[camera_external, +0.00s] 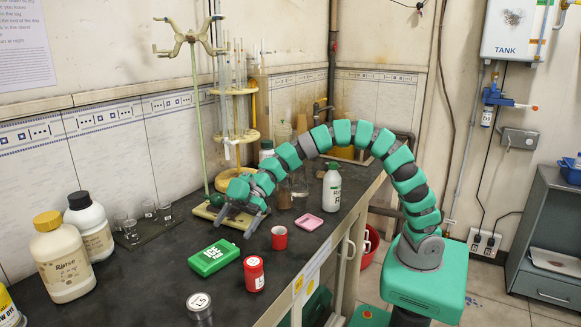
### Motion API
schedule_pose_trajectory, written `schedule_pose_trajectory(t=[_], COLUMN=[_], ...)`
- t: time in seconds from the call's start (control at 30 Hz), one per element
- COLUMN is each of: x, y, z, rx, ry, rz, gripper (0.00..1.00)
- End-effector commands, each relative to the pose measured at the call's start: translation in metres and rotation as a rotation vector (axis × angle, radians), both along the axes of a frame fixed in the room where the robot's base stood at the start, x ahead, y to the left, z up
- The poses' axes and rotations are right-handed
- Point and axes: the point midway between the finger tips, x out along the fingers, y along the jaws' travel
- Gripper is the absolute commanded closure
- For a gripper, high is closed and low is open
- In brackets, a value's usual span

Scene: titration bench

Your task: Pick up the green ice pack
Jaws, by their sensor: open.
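The green ice pack (207,262) lies flat on the dark bench top, left of centre, with white lettering on its upper face. My gripper (236,225) is open and points down above the bench, behind and slightly right of the ice pack. It is apart from the pack and holds nothing that I can see. All of the pack's top shows; its underside is hidden.
A red can (254,275) stands close to the pack's right, with a red cup (279,238) behind it. A grey tin (199,308) stands in front. Behind my gripper is a burette stand (198,120). A large bottle (62,262) stands at left.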

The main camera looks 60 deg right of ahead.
Motion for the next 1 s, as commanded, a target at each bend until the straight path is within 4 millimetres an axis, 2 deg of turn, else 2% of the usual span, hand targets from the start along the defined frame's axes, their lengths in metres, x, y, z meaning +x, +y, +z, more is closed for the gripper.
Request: schedule_pose_trajectory(t=[0.13,0.43,0.7,1.0], x=[0.0,0.002,0.002,0.002], y=[0.021,0.039,0.07,0.079], z=[-0.015,-0.023,-0.042,-0.044], rx=[-0.003,-0.001,-0.003,-0.001], ry=[0.001,-0.002,0.0,-0.001], rz=[0.0,-0.004,-0.002,-0.003], gripper=[0.0,0.0,0.0,0.0])
